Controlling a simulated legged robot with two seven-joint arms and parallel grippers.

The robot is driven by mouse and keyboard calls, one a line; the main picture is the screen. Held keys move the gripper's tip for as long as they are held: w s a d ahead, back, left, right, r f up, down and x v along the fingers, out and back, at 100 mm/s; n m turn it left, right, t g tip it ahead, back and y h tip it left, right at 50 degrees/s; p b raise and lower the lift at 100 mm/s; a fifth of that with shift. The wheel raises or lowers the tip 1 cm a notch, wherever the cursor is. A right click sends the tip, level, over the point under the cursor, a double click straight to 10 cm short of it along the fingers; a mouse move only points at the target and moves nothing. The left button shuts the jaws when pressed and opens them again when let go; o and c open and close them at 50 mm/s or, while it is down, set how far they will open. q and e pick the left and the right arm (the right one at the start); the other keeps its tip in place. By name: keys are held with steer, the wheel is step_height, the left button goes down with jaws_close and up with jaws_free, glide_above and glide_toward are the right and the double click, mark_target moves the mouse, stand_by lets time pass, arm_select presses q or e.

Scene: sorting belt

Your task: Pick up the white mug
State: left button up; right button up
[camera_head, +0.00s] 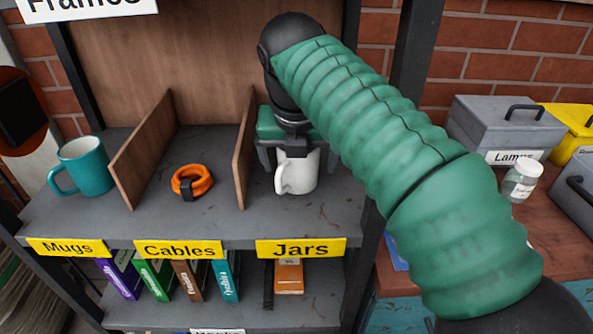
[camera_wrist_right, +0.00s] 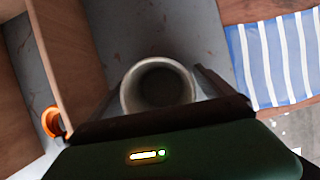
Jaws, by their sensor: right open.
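The white mug (camera_head: 297,172) stands upright on the shelf in the section above the "Jars" label, its handle toward the left front. In the right wrist view I look down into the mug's round opening (camera_wrist_right: 158,86). My right gripper (camera_head: 291,160) reaches over the mug from above and behind. Its two fingers lie on either side of the mug, with a gap visible on the right side in the wrist view (camera_wrist_right: 160,95). The jaws are open. My left gripper is not in view.
A wooden divider (camera_head: 244,150) stands close to the left of the mug. An orange cable coil (camera_head: 192,181) lies in the middle section and a teal mug (camera_head: 82,166) stands in the left one. A grey "Lamps" box (camera_head: 500,130) and a small jar (camera_head: 522,181) are on the right table.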

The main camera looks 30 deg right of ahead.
steer(key=c, duration=1.5)
steer(key=shift+c, duration=1.2)
steer(key=shift+r, duration=0.15)
